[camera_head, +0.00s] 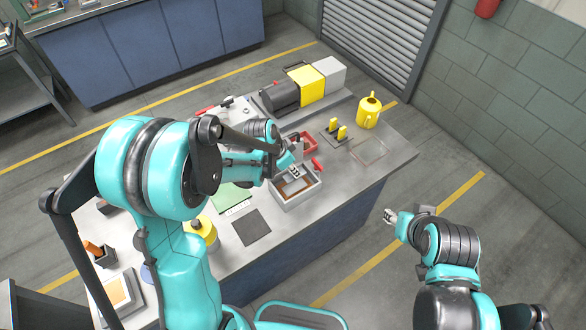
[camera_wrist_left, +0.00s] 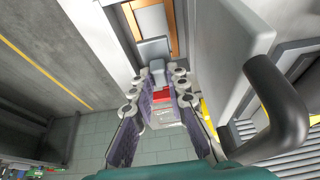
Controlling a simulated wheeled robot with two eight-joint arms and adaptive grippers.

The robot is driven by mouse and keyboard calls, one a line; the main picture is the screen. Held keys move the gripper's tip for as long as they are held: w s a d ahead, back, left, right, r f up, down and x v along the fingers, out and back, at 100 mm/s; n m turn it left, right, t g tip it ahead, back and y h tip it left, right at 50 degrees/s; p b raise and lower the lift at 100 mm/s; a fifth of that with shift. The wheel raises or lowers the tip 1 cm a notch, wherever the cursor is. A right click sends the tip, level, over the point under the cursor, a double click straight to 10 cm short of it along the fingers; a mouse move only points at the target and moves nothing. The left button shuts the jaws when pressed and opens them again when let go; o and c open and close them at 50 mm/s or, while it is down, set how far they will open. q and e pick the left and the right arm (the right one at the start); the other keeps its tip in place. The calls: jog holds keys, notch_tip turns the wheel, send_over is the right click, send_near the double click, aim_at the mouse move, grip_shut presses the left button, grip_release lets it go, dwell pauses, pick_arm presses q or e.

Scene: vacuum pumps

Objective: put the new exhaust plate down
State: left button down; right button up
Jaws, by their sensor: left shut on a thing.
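My left gripper (camera_head: 293,172) is over a grey open-topped box (camera_head: 298,200) with a brown-rimmed inside, on the workbench. In the left wrist view the left gripper's fingers (camera_wrist_left: 158,92) close on a small grey knob. A flat grey plate (camera_wrist_left: 153,48), which looks like the exhaust plate, shows just beyond the knob, at the box's brown-orange inside. I cannot tell whether the plate touches the box. In the head view the gripper mostly hides the plate. My right gripper (camera_head: 391,216) is off to the right, beyond the bench's edge; its finger opening is too small to read.
A red tray (camera_head: 308,141) is just behind the box. A pump with a yellow block (camera_head: 306,84), a yellow can (camera_head: 368,112) and small yellow parts (camera_head: 337,132) stand farther back. A dark mat (camera_head: 251,228) and a green sheet (camera_head: 231,196) lie left of the box.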

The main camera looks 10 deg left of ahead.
aim_at(291, 176)
pick_arm(q)
jog(key=shift+f+b, duration=0.25)
jog(key=shift+b, duration=0.1)
notch_tip(291, 176, down, 5)
jog(key=b, duration=0.4)
jog(key=shift+r, duration=0.2)
jog(key=shift+f+b, duration=0.75)
jog(key=shift+b, duration=0.15)
jog(key=shift+f, duration=0.2)
jog(key=c, duration=1.4)
grip_release()
jog(key=shift+r, duration=0.1)
